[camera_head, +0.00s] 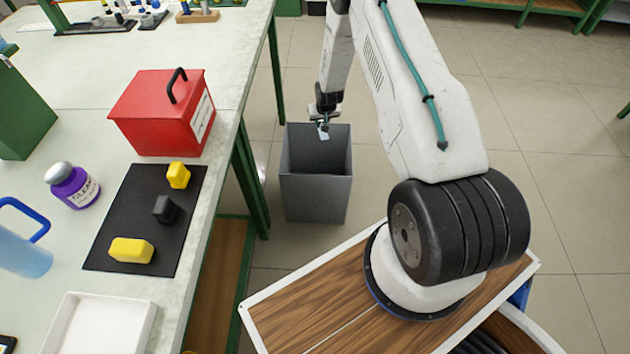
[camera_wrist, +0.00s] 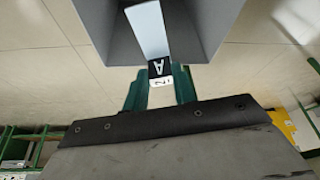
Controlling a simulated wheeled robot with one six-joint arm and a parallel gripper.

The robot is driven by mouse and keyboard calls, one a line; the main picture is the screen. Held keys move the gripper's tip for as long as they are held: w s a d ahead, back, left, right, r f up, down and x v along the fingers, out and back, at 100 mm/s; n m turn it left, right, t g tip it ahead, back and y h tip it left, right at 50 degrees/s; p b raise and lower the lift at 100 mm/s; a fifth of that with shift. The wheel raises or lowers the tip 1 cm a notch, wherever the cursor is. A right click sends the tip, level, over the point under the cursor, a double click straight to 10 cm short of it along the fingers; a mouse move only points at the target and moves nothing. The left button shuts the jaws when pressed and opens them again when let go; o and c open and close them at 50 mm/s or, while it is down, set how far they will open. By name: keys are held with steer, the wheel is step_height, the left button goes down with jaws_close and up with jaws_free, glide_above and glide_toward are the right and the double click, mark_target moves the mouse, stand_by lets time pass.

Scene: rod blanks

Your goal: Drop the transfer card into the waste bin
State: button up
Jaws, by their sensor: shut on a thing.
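The waste bin (camera_head: 316,190) is a grey, open-topped box on the floor beside the bench. Its walls (camera_wrist: 210,20) fill the top middle of the wrist view. My gripper (camera_head: 323,124) is over the bin's opening, near its far rim. In the wrist view my gripper (camera_wrist: 160,92) is shut on the transfer card (camera_wrist: 148,30), a pale card with a black "A" patch and a white printed strip at the held end. The card's free end points into the bin opening. In the head view the card (camera_head: 323,132) shows as a small pale piece below the fingers.
The bench (camera_head: 225,95) stands left of the bin, with its green legs close by. On it are a red box (camera_head: 160,110), a black mat (camera_head: 125,215) with yellow and black blocks, a purple bottle (camera_head: 72,185) and a white tray (camera_head: 100,325). The floor right of the bin is clear.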

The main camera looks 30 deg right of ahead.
steer(key=shift+f, duration=2.8)
steer(key=o, duration=1)
steer(key=shift+v, duration=3.9)
steer(key=shift+a, duration=0.1)
